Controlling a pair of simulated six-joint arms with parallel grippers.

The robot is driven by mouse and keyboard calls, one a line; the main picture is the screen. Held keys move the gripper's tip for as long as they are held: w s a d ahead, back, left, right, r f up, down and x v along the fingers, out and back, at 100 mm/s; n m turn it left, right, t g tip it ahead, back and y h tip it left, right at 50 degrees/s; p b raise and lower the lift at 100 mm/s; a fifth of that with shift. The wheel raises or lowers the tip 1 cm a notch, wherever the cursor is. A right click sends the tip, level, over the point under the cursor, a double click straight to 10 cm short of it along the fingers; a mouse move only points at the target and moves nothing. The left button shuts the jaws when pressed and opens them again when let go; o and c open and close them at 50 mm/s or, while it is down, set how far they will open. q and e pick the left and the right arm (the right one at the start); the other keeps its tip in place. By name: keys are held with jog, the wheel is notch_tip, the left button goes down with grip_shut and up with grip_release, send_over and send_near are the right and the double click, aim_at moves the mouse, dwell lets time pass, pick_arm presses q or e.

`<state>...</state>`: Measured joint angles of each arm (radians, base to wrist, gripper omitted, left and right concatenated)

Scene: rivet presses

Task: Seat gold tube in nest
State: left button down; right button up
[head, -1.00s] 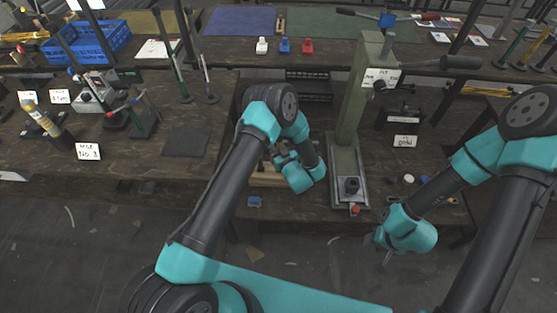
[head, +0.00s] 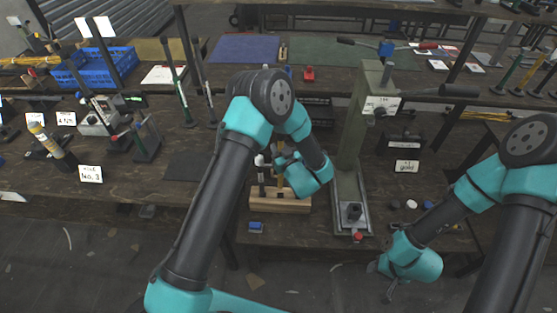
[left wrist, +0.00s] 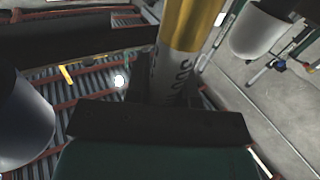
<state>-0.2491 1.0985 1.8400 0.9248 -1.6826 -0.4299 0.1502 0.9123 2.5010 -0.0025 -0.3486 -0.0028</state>
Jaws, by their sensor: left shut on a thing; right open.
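My left gripper (head: 280,160) is shut on the gold tube (left wrist: 190,28), which has a gold upper part and a grey, lettered lower part in the left wrist view. In the head view the gripper is above a wooden rack (head: 290,206), left of the press (head: 347,140). Only a small tan piece of the tube shows there; I cannot tell whether its lower end is clear of the rack. The dark fixture on the press base (head: 351,212) looks like the nest. My right gripper (head: 386,285) is open and empty in front of the bench.
A dark, white-topped piece (head: 261,165) stands in the rack, left of the gripper. A small blue block (head: 256,227) lies at the bench's front edge. The press lever (head: 445,91) reaches right. A card reading gold (head: 406,167) stands right of the press, near small caps (head: 411,204).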

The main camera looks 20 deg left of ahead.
aim_at(282, 145)
pick_arm(q)
jog(key=shift+r, duration=2.1)
